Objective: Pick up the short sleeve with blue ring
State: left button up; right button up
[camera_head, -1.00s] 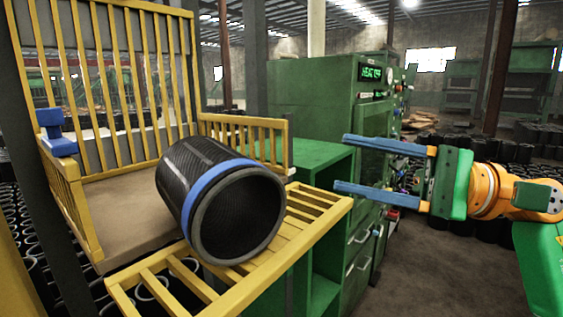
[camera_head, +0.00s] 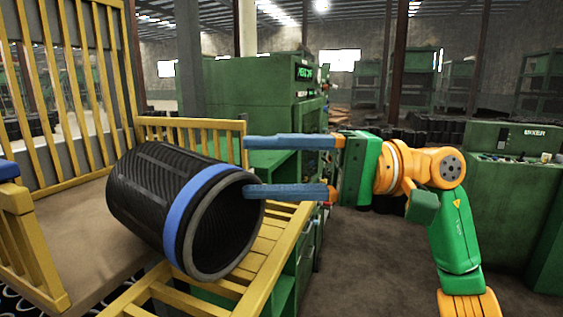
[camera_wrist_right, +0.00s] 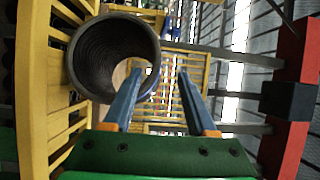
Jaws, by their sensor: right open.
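The short sleeve (camera_head: 140,195) is a black ribbed hollow cylinder with a blue ring (camera_head: 187,215) near its open end. It lies on its side on the brown-and-yellow slatted rack, its mouth facing right and toward me. My right gripper (camera_head: 245,166) is open, its two blue fingers pointing left. The lower fingertip overlaps the sleeve's rim in the head view; I cannot tell whether they touch. In the right wrist view the sleeve's mouth (camera_wrist_right: 100,60) is left of the right gripper (camera_wrist_right: 160,73), and the left finger crosses its lower right edge. Nothing is held. My left gripper is out of view.
The yellow rack (camera_head: 190,124) has upright slats behind and left of the sleeve, and a low rail at its right. A green machine (camera_head: 250,90) stands behind. A green mixer cabinet (camera_head: 512,190) stands at right. Grey floor (camera_head: 370,260) lies open between.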

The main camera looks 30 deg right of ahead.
aim_at(211, 167)
jog(key=p+x, duration=0.2)
jog(key=x, duration=0.3)
jog(key=shift+w+r, duration=0.15)
jog(key=shift+r, duration=0.05)
jog(key=shift+w+a+f, duration=0.1)
jog(key=shift+w+a, duration=0.05)
jog(key=shift+a, duration=0.45)
jog(key=shift+w, duration=0.1)
grip_shut()
dwell(0.5)
